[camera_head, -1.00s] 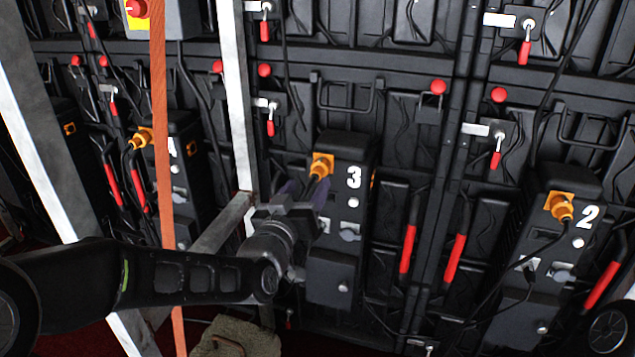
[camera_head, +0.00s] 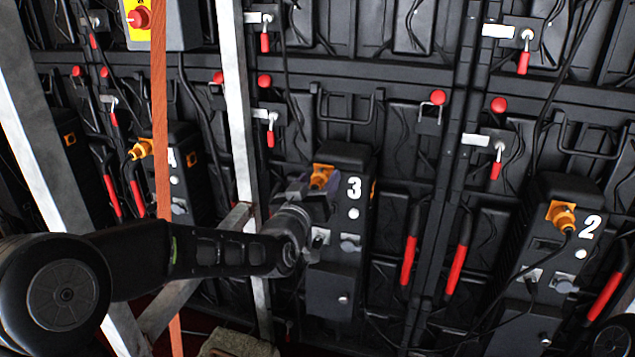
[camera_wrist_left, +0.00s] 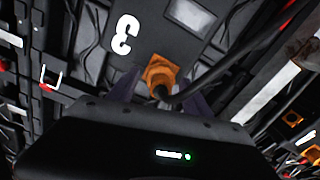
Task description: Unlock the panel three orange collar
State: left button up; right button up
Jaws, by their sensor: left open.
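The orange collar (camera_head: 321,174) is on the upper left of the black panel box marked 3 (camera_head: 343,280). In the left wrist view the orange collar (camera_wrist_left: 160,73) sits in the centre, with a black cable running from it to the right. My left gripper (camera_head: 322,190) is right at the collar and hides its lower part in the head view. Its fingers (camera_wrist_left: 160,92) are open, one on each side of the collar and cable. I cannot tell whether they touch it. My right gripper is not in view.
Panel 2, with its own orange connector (camera_head: 563,215), stands at the right. Another orange connector (camera_head: 141,149) is at the left. A wooden upright (camera_head: 161,150) and a metal post (camera_head: 238,110) stand close to my left arm. Red handles (camera_head: 408,260) hang right of panel 3.

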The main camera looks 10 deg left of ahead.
pick_arm(q)
grip_shut()
dwell(0.6)
